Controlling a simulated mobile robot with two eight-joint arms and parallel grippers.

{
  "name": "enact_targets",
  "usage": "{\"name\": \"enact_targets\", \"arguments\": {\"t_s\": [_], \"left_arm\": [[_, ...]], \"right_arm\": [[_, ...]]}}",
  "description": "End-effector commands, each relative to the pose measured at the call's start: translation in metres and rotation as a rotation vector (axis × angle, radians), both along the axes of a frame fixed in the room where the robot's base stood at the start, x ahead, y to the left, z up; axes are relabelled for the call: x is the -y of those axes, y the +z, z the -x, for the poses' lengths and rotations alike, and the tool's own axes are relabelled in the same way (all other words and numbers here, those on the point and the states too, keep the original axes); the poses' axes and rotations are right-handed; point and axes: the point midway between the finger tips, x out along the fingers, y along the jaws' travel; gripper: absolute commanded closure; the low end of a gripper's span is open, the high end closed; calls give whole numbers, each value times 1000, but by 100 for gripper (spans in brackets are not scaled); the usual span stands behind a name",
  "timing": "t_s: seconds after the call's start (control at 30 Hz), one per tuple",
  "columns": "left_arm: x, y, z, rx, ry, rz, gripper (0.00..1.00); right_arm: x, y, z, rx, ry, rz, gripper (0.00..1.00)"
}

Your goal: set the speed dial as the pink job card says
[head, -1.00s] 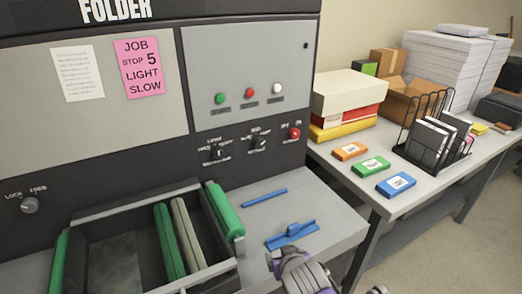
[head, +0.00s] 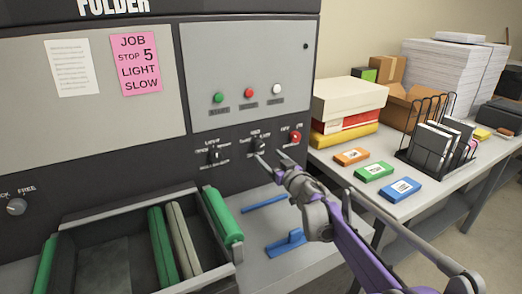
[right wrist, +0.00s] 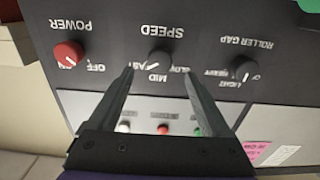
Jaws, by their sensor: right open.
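My right gripper (head: 269,154) is open just in front of the dial. In the wrist view its fingertips (right wrist: 159,73) stand on either side below the dial, apart from it. My left gripper is not in view.
The roller gap dial (right wrist: 243,67) and red power knob (right wrist: 68,54) flank the speed dial closely. Three push buttons (head: 248,92) sit above. Below are a roller tray (head: 100,217) and blue parts (head: 287,243). A side table holds boxes and a black rack (head: 430,145).

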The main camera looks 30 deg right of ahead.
Motion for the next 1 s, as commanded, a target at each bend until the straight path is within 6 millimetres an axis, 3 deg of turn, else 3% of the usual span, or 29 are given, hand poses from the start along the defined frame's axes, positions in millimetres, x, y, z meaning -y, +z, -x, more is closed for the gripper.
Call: {"name": "enact_targets", "arguments": {"t_s": [0.1,0.3,0.73,0.77,1.0], "left_arm": [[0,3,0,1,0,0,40],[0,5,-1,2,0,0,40],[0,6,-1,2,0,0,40],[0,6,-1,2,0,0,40],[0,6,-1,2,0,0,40]], "right_arm": [[-1,1,-25,0,1,-1,18],[-2,1,-54,0,-1,-1,18],[-2,0,-66,0,-1,0,18],[-2,0,-66,0,-2,0,20],[-2,0,-65,0,-2,0,63]]}}
